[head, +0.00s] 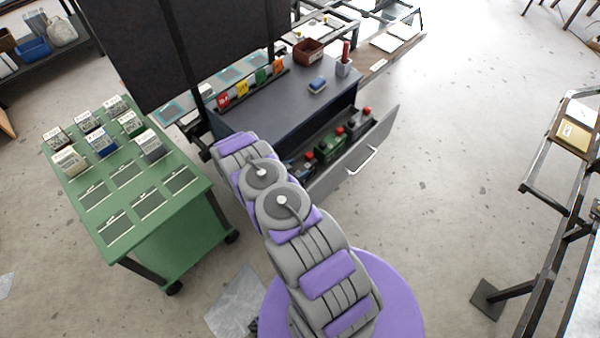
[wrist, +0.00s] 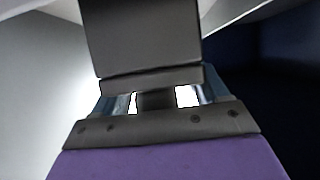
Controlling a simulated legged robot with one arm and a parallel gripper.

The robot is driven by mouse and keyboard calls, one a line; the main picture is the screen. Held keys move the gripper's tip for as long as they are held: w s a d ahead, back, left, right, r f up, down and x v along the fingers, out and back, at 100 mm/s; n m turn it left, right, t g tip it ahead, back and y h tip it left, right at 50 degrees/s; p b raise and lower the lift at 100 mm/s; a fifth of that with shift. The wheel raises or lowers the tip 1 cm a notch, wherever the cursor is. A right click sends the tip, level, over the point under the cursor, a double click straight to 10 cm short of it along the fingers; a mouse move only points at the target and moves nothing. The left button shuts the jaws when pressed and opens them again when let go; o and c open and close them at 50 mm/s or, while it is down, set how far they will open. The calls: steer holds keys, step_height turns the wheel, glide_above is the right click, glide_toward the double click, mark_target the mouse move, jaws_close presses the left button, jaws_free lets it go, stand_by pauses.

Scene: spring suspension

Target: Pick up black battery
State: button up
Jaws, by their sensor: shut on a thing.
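The open drawer (head: 347,170) of the dark cabinet holds batteries with red caps. A dark battery (head: 300,165) at the drawer's near left end is partly hidden by my arm. A green battery (head: 330,147) sits in the middle, and a dark grey one (head: 360,124) is at the far right end. In the head view my gripper is hidden behind my arm, by the drawer's left end. In the wrist view my gripper (wrist: 155,100) is low between a pale wall and a dark blue wall. It is shut on a battery, apparently the black one, mostly hidden by the jaw.
The dark cabinet top (head: 290,100) carries a red-brown bin (head: 308,50), a blue item (head: 317,86) and colored cards. A green cart (head: 160,220) with labelled samples stands at the left. A black panel (head: 190,45) rises behind.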

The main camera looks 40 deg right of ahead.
steer(key=shift+d+r, duration=0.15)
steer(key=shift+d, duration=0.2)
steer(key=c, duration=0.4)
steer(key=shift+d, duration=0.2)
jaws_close()
steer(key=shift+w+a, duration=0.1)
steer(key=shift+a+r, duration=0.1)
steer(key=shift+a, duration=0.05)
